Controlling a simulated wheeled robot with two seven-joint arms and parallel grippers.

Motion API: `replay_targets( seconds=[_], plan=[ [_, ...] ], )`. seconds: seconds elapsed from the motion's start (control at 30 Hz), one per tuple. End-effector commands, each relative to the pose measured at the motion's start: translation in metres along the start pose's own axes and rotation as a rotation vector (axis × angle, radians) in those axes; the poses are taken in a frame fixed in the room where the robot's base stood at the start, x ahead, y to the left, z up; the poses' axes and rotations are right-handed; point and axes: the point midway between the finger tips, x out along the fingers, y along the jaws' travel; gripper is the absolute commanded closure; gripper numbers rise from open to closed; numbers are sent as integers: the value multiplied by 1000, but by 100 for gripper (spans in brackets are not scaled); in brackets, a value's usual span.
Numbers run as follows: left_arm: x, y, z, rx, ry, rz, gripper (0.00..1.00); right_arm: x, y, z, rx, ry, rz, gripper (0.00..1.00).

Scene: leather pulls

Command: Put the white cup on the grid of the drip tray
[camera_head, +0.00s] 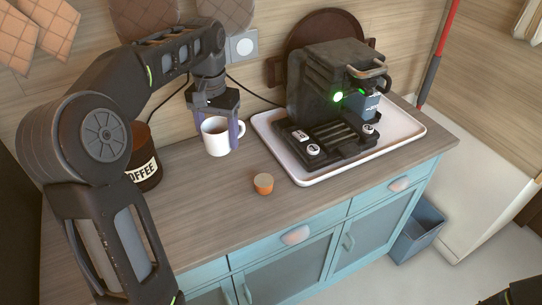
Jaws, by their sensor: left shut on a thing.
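The white cup (215,144) is upright at the worktop, left of the coffee machine, with its handle to the right. Its inside looks brown. My left gripper (221,127) comes down from above and is shut on the cup, near its rim and handle side. I cannot tell whether the cup's base touches the worktop. The drip tray with its dark grid (338,137) is at the front of the black coffee machine (318,88), right of the cup.
The machine stands on a white tray (262,122) with a raised rim. Small white round pieces lie on the drip tray's front part. An orange capsule (263,184) stands on the worktop (205,205) in front. A dark coffee jar (146,168) is at the left, partly behind my arm.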

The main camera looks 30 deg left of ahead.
Motion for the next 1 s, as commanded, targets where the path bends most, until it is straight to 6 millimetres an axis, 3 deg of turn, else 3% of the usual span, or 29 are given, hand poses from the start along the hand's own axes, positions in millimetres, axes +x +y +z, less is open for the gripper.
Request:
replay_targets(
  seconds=[0.27, 0.6, 1.0],
  plan=[
    [5, 0, 0, -1, 0, 0, 85, 0, 0, 0, 0, 1, 0, 64],
    [58, 0, 0, -2, -1, 1, 85, -2, -1, 0, 0, 1, 0, 64],
    [66, 0, 0, -2, 0, 0, 85, -2, -1, 0, 0, 0, 0, 64]
  ],
)
